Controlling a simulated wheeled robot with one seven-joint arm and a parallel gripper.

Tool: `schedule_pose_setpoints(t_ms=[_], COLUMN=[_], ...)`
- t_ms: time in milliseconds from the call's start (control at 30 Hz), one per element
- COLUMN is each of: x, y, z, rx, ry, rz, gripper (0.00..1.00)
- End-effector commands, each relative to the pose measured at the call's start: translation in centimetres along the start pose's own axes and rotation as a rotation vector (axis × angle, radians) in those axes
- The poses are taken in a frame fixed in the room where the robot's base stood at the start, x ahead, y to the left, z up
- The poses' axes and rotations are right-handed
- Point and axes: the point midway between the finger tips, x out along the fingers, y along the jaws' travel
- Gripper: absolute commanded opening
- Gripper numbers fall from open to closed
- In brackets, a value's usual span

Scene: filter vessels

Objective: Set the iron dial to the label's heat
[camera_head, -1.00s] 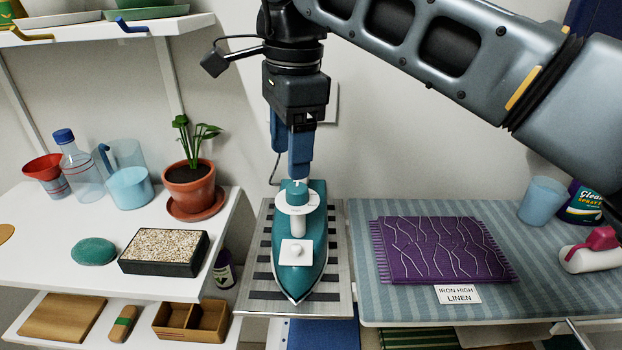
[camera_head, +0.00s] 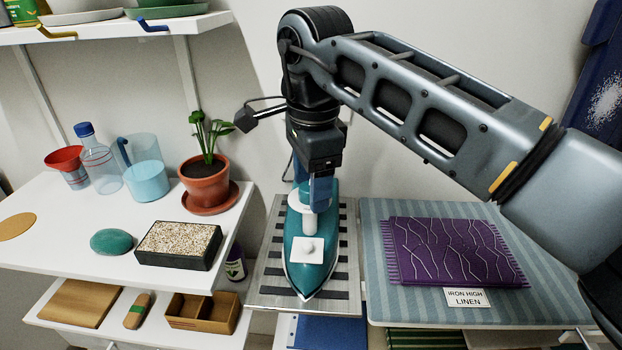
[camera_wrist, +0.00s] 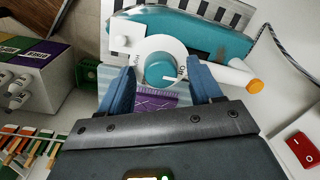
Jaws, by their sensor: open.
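The teal iron (camera_head: 318,262) rests on a striped metal stand, with its dial hidden behind my gripper (camera_head: 320,192) in the head view. The label (camera_head: 466,298) reads "IRON HIGH LINEN" and lies at the front edge of a folded purple cloth (camera_head: 455,252).
The striped blue ironing board (camera_head: 400,300) is right of the stand (camera_head: 345,230). A potted plant (camera_head: 206,182), a black gravel tray (camera_head: 180,245) and a green stone-like piece (camera_head: 111,242) stand on the white shelf at left. A red switch (camera_wrist: 302,148) shows in the wrist view.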

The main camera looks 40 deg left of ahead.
Motion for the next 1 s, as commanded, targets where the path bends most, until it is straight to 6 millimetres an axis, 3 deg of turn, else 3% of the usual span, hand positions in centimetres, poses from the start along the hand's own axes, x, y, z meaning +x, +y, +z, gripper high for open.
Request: schedule_pose_setpoints(t_ms=[67, 633, 1000], x=[-0.01, -0.04, -0.11], y=[0.00, 0.01, 0.02], z=[0.00, 0.01, -0.02], rx=[0.000, 0.000, 0.058], ry=[0.000, 0.000, 0.005], rz=[0.000, 0.000, 0.002], gripper=[0.64, 0.10, 0.08])
